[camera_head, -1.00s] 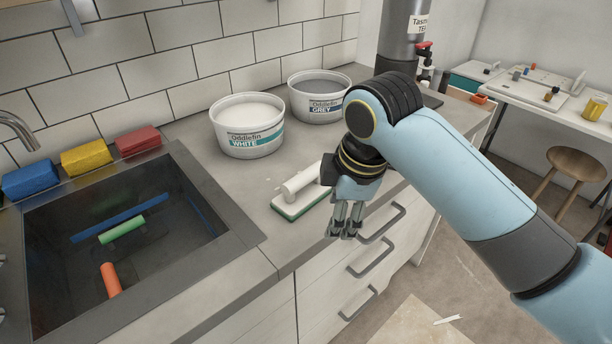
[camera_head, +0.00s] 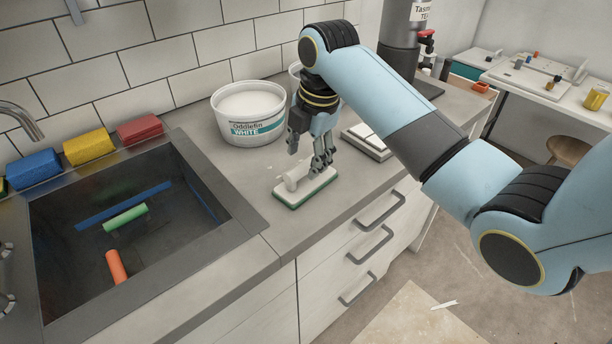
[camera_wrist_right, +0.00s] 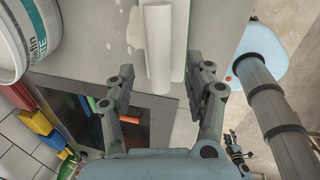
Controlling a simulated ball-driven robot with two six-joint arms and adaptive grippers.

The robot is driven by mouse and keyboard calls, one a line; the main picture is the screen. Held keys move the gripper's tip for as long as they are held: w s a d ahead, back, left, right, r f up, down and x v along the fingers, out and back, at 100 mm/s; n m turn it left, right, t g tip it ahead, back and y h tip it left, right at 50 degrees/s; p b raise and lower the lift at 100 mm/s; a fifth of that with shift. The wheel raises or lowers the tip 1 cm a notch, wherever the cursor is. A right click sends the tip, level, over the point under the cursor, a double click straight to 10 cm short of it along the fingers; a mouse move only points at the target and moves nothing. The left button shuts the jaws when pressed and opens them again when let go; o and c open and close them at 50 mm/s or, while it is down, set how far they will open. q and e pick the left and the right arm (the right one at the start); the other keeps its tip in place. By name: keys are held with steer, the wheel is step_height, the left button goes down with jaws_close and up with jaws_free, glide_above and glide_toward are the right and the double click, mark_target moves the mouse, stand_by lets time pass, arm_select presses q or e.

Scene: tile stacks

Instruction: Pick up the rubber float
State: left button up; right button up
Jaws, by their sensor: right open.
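The rubber float (camera_head: 306,190) lies on the grey counter, a white pad with a green edge and a pale handle (camera_head: 294,176) on top. My right gripper (camera_head: 322,166) points down just above the far right part of the float, its fingers overlapping the float in the head view. In the right wrist view the pale handle (camera_wrist_right: 158,45) is upright in the picture, ahead of my open, empty fingers (camera_wrist_right: 165,76), and lies between their lines. I cannot tell whether a fingertip touches the float. My left gripper is out of view.
A white bucket (camera_head: 249,113) stands behind the float; a second is mostly hidden by my arm. Flat pale pieces (camera_head: 367,140) lie to its right. The sink (camera_head: 75,245) and sponges (camera_head: 89,146) are at left. Drawer handles (camera_head: 375,243) line the counter front.

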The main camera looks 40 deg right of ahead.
mark_target(305, 163)
steer(key=f, duration=0.2)
steer(key=w+f, duration=0.1)
steer(key=f, duration=0.1)
steer(key=shift+d+f, duration=0.1)
steer(key=shift+f, duration=0.05)
jaws_close()
stand_by(1.3)
